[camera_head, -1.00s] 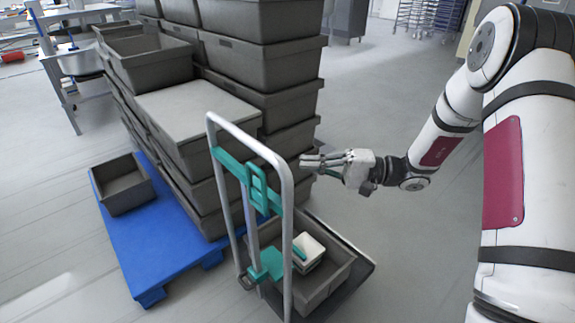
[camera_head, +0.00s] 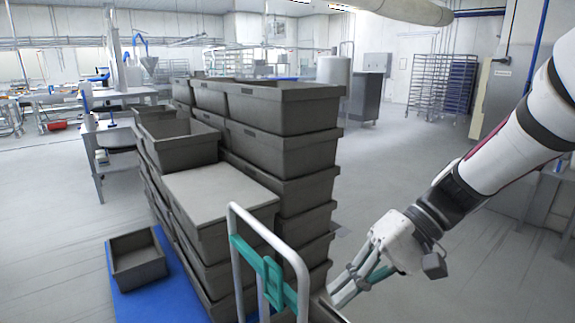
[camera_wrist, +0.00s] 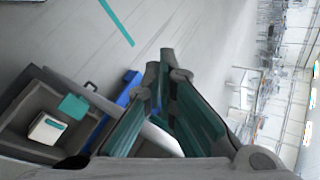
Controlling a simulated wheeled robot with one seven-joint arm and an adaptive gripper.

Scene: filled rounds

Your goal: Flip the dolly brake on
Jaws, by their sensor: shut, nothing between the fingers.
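The dolly's pale tubular handle (camera_head: 300,275) stands upright at the lower middle of the head view, with a teal panel (camera_head: 270,275) across it. Its lower part, brake included, is outside the head view. In the wrist view a teal block (camera_wrist: 73,105) sits beside a grey crate (camera_wrist: 17,132), with a small black loop (camera_wrist: 91,86) next to it; I cannot tell whether this is the brake. My gripper (camera_head: 341,297) points down, just right of the handle, shut and empty. Its teal-padded fingers (camera_wrist: 172,66) fill the middle of the wrist view.
A white item (camera_wrist: 47,128) lies in the dolly's crate. Open floor (camera_head: 390,165) lies to the right.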

